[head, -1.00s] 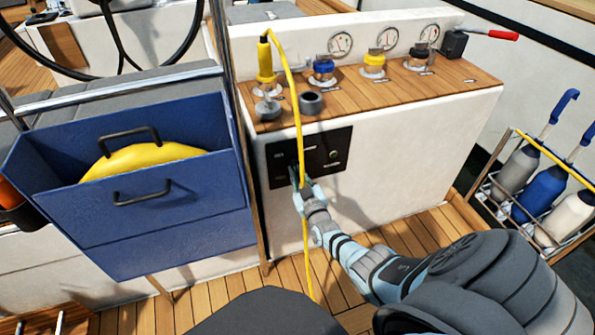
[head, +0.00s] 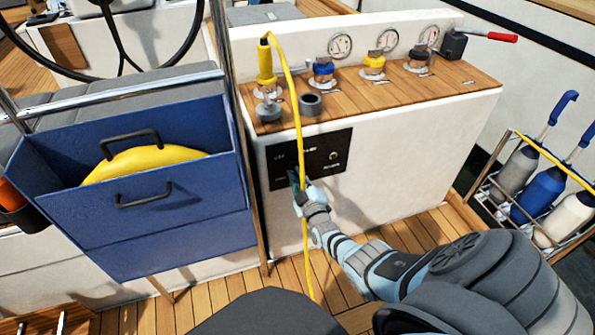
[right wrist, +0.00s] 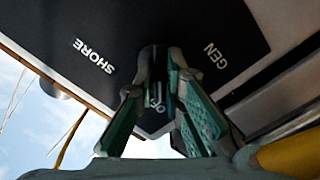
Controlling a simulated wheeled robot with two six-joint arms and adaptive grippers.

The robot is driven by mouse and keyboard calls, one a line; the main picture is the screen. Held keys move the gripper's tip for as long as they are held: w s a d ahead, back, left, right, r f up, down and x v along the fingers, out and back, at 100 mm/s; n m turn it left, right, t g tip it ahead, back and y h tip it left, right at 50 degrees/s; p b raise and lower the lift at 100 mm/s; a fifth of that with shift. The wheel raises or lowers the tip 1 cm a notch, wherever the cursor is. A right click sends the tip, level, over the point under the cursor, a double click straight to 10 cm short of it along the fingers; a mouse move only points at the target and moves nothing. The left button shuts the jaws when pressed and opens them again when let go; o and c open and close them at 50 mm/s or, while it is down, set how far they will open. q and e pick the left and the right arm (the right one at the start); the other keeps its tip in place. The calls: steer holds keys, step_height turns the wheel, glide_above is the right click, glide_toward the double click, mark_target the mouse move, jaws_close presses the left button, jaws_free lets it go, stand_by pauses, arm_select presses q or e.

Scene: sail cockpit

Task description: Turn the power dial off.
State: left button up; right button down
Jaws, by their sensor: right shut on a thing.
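The black power panel (head: 325,157) is on the white console's front face, under the wooden top. In the right wrist view the panel (right wrist: 100,25) shows the labels SHORE, GEN and, between the fingers, OFF. My right gripper (head: 296,180) is at the panel's lower left. In the right wrist view my right gripper (right wrist: 160,75) has its green-padded fingers closed together at the tips, shut on the dark dial. The fingers hide most of the dial, and I cannot tell which label it points to. My left gripper is not in view.
A yellow cord (head: 297,110) hangs down across the panel, close beside my right gripper. A bottle rack (head: 480,190) stands at the right.

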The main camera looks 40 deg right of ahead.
steer(key=shift+f, duration=0.1)
steer(key=c, duration=1.7)
jaws_free()
steer(key=v, duration=1.2)
steer(key=shift+a, duration=0.1)
